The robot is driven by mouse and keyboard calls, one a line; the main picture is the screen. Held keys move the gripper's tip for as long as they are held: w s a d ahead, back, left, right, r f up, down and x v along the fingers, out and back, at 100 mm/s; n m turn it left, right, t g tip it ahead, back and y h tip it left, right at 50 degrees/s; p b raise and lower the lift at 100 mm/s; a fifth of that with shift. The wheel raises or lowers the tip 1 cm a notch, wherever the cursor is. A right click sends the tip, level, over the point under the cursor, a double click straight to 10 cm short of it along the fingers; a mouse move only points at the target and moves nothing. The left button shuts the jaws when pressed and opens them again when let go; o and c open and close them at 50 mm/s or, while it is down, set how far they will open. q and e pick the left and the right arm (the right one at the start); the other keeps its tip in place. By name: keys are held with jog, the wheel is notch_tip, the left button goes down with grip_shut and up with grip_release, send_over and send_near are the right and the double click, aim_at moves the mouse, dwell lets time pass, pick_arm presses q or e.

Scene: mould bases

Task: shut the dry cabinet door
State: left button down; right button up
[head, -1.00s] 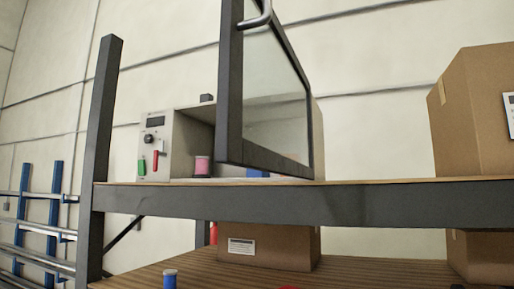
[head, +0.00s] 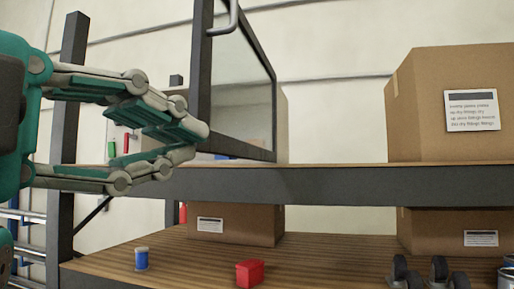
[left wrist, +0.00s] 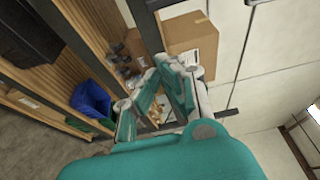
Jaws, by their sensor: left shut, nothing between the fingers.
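The dry cabinet (head: 118,132) stands on the upper shelf at the left. Part of its pale front panel shows, with a green and a red switch; my left gripper and arm hide much of the rest. Its glass door (head: 204,70), dark-framed, stands open and juts out toward me, with a metal handle (head: 234,18) near the top. My left gripper (head: 198,142) is shut and empty, in front of the cabinet and close to the door's lower left edge in the picture; I cannot tell whether it touches. It also shows in the left wrist view (left wrist: 163,68). My right gripper is not in view.
A carton (head: 430,110) stands right on the upper shelf (head: 330,183). The lower shelf (head: 330,255) holds cartons, a blue spool (head: 141,259), a red box (head: 250,273) and black casters (head: 438,272). A dark upright (head: 70,110) stands left. A blue bin (left wrist: 92,103) shows in the wrist view.

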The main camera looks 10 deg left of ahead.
aim_at(207, 151)
pick_arm(q)
jog(key=w+p, duration=0.6)
jog(key=w, duration=0.3)
jog(key=shift+w, duration=0.2)
jog(key=shift+a, duration=0.4)
jog(key=shift+d, duration=0.25)
